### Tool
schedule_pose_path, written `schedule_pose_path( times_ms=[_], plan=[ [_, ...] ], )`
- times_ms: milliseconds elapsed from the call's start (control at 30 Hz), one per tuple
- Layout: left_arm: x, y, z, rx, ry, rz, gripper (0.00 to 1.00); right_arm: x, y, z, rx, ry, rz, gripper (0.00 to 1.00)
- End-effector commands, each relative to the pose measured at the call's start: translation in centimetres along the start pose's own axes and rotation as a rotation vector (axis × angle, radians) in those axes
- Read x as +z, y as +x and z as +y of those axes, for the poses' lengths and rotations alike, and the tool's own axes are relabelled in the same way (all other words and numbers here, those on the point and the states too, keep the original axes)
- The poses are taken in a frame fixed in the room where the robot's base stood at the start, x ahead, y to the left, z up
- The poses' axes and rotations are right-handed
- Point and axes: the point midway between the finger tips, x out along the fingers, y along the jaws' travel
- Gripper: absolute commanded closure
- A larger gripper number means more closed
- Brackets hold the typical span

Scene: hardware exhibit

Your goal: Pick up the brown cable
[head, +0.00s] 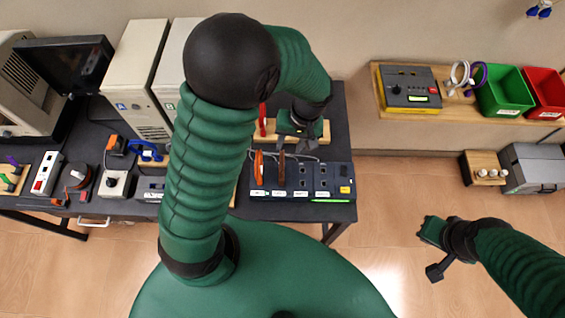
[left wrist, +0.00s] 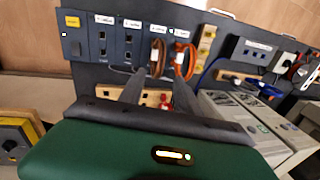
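The brown cable (head: 281,168) hangs as a narrow loop on the dark socket panel (head: 300,208) on the table. It also shows in the left wrist view (left wrist: 157,58). The orange cable (head: 258,167) hangs beside it, to its left in the head view and to its right in the left wrist view (left wrist: 186,60). My left gripper (head: 290,136) is over the table, just behind the cables. In the left wrist view its two fingers (left wrist: 158,88) are apart, with the brown cable seen beyond the gap. I cannot tell whether they touch it. My right gripper (head: 428,232) is over open floor, away from the table.
A wooden strip (head: 262,132) with a red item stands behind the panel. White computer cases (head: 139,78) and small devices fill the table's left. A wall shelf (head: 450,112) holds a tester, cables, and green and red bins. The floor at right is mostly clear.

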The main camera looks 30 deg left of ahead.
Motion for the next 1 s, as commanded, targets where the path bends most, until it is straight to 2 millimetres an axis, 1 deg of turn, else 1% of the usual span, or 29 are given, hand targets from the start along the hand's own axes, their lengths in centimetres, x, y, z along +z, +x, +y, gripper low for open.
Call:
schedule_pose_path(
  times_ms=[33, 100, 200, 367, 500, 600, 700, 867, 1000],
  plan=[
    [-0.1, 1.4, -0.2, -0.004, -0.001, -0.008, 0.6, -0.1, -0.3, 0.0, 0.0, 0.0, 0.0, 1.0],
    [-0.4, 3.3, -0.3, -0.002, 0.0, -0.009, 0.6, -0.1, -0.5, 0.0, 0.0, 0.001, 0.0, 1.0],
    [-0.5, 5.3, -0.4, 0.001, -0.001, -0.008, 0.6, -0.2, -0.7, 0.0, 0.0, 0.001, 0.0, 1.0],
    [-0.6, 6.9, -0.8, 0.004, -0.001, -0.008, 0.6, -0.3, -1.2, 0.0, 0.0, 0.0, 0.0, 1.0],
    [-0.2, 9.0, -1.0, 0.002, 0.0, -0.009, 0.6, -0.7, -2.6, 0.0, 0.0, 0.0, 0.001, 1.0],
    [-0.2, 10.8, -0.7, 0.003, 0.0, -0.007, 0.6, -0.7, -2.7, 0.0, 0.0, 0.0, 0.001, 1.0],
    [-0.3, 11.4, -0.5, 0.005, 0.0, -0.003, 0.6, -0.7, -2.7, 0.0, 0.0, 0.0, 0.0, 1.0],
    [-0.4, 11.4, -0.3, 0.004, 0.0, -0.003, 0.6, -0.6, -2.6, 0.0, 0.0, 0.0, 0.0, 1.0],
    [-0.4, 11.5, -0.5, 0.006, 0.0, -0.003, 0.77, -0.6, -2.6, 0.0, 0.0, 0.0, 0.0, 1.0]
  ],
)
